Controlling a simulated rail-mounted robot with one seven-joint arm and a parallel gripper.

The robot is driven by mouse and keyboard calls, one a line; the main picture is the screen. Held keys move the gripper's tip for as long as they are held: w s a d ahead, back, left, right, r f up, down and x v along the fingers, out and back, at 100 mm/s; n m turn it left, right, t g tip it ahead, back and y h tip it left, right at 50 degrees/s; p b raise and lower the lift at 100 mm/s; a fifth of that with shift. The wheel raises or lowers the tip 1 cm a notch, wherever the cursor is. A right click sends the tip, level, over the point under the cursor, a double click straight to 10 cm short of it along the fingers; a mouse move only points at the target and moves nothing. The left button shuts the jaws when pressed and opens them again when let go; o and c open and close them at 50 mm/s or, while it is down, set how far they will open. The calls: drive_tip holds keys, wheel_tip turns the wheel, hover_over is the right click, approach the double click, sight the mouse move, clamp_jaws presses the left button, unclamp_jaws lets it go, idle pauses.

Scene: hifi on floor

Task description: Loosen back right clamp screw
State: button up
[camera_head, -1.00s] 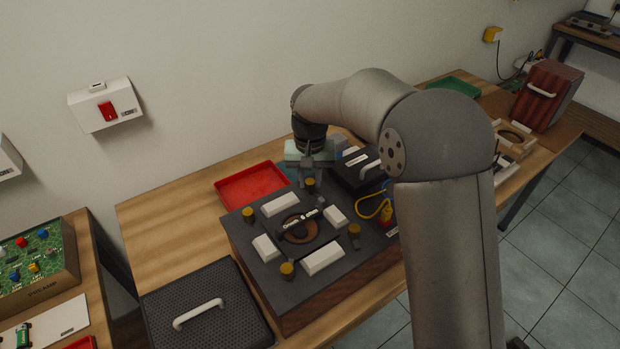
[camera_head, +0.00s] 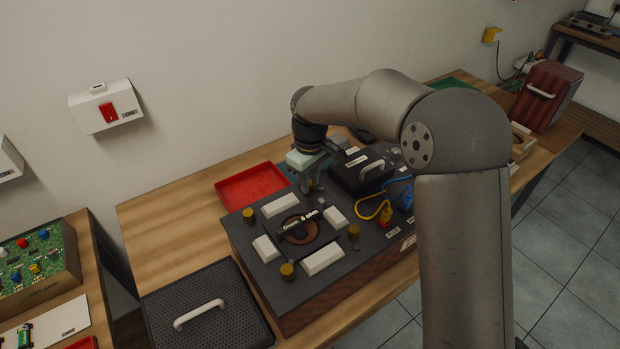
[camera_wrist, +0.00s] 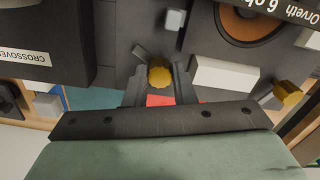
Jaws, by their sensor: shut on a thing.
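The board (camera_head: 243,259) holds a round driver (camera_head: 305,237) with an "Orveth 6 ohm" bar across it. White pads (camera_head: 323,260) surround it. Yellow clamp screws show at back left (camera_head: 248,214), front left (camera_head: 287,270) and front right (camera_head: 354,231). My gripper (camera_head: 315,186) is over the board's back right corner and hides that screw in the head view. In the wrist view the back right clamp screw (camera_wrist: 160,73), a ridged yellow knob, sits between the fingertips of my gripper (camera_wrist: 160,84), which is shut on it. Another yellow knob (camera_wrist: 287,92) shows at right.
A black crossover box (camera_head: 352,179) with a handle stands close right of my gripper. A red tray (camera_head: 251,187) lies behind left. Yellow and blue cables (camera_head: 378,210) lie at the board's right. A black perforated panel (camera_head: 230,310) lies front left.

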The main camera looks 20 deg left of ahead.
drive_tip(key=shift+r+n, duration=0.1)
drive_tip(key=shift+n, duration=0.4)
drive_tip(key=o, duration=1)
wheel_tip(320, 180, up, 17)
drive_tip(key=shift+r, duration=0.2)
